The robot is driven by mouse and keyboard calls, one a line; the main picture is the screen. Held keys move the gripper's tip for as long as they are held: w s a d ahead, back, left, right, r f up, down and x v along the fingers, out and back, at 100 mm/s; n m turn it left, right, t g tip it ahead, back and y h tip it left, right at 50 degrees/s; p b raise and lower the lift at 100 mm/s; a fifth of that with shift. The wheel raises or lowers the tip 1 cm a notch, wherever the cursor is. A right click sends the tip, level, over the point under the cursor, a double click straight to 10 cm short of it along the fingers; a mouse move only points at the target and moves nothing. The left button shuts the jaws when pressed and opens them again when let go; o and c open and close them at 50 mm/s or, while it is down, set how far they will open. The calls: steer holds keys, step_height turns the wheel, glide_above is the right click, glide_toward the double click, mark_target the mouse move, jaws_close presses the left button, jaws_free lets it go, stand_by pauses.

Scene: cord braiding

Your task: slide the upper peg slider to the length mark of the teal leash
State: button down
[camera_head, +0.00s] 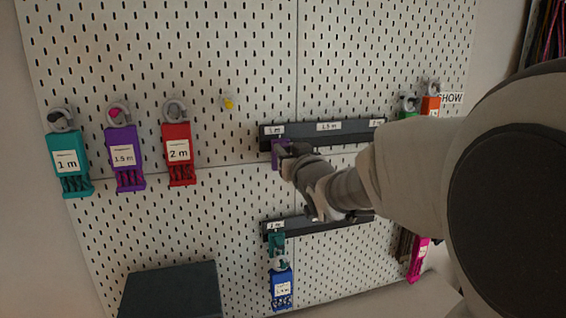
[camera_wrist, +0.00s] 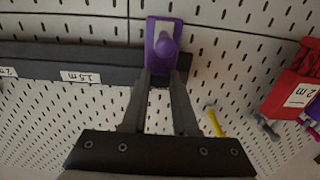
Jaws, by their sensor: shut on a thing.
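The upper peg slider (camera_head: 275,156) is purple and sits at the left end of the upper rail (camera_head: 350,135), below the 1 m label (camera_head: 275,130). In the wrist view the slider (camera_wrist: 176,28) covers the rail's end, and its round peg points at the camera. My gripper (camera_wrist: 164,78) is shut on the peg; in the head view my gripper (camera_head: 291,153) reaches in from the right. The teal leash (camera_head: 66,163) hangs at the far left with a tag reading 1 m. The 1 m label is hidden in the wrist view.
A purple 1.5 m leash (camera_head: 124,160) and a red 2 m leash (camera_head: 179,155) hang beside the teal one. A yellow-tipped hook (camera_head: 228,102) is bare. The lower rail (camera_head: 312,226) carries a teal slider (camera_head: 277,243). A dark box (camera_head: 170,292) stands below.

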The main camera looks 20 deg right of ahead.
steer(key=shift+a, duration=0.85)
steer(key=c, duration=0.7)
jaws_free()
steer(key=shift+a, duration=0.1)
steer(key=shift+s+b, duration=0.2)
steer(key=shift+b, duration=0.15)
